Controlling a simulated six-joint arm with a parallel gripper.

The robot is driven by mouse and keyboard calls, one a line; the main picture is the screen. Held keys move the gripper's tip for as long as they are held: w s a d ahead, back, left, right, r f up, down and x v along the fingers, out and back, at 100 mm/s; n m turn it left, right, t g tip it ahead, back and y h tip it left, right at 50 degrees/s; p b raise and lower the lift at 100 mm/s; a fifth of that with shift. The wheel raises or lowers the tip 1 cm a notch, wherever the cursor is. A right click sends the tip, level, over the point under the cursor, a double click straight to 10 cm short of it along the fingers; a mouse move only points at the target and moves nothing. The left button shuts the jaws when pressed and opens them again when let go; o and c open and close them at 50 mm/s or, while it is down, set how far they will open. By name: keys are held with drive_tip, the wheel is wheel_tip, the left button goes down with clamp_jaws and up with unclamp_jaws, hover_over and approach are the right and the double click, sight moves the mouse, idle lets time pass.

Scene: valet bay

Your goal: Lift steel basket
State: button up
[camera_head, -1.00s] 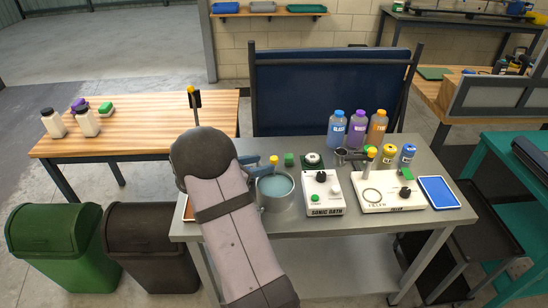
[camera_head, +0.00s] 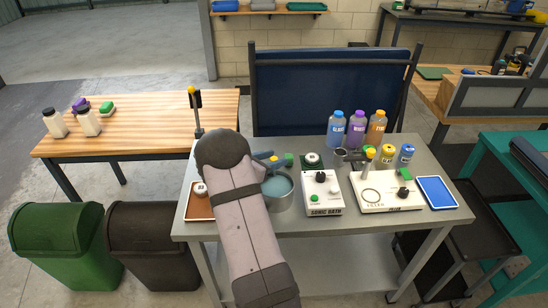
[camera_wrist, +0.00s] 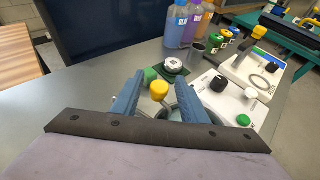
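A round steel vessel (camera_head: 283,203) filled with blue liquid stands on the grey metal bench, left of the sonic bath control box (camera_head: 320,196). A yellow knob (camera_wrist: 159,90) stands over it, seen between my fingers in the wrist view. It may be the top of the steel basket's handle; the basket itself I cannot make out, as my gripper and arm cover part of the vessel. My gripper (camera_wrist: 159,80) is open, its two blue fingers on either side of the knob with gaps showing. I cannot tell whether the fingertips are level with the knob.
A green block (camera_wrist: 150,75) and a dark pad with a white round cap (camera_wrist: 173,65) lie just beyond the knob. A filler unit (camera_head: 385,193) and several bottles (camera_head: 356,130) stand to the right. A brown tray (camera_head: 199,211) with a small jar lies left of my arm.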

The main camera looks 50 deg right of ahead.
drive_tip(key=shift+d, duration=0.15)
clamp_jaws()
wheel_tip(320, 180, up, 5)
drive_tip(key=shift+f+p, duration=0.1)
drive_tip(key=shift+p, duration=0.95)
unclamp_jaws()
drive_tip(key=shift+f, duration=0.1)
drive_tip(key=b+v, duration=0.2)
drive_tip(key=v, duration=0.5)
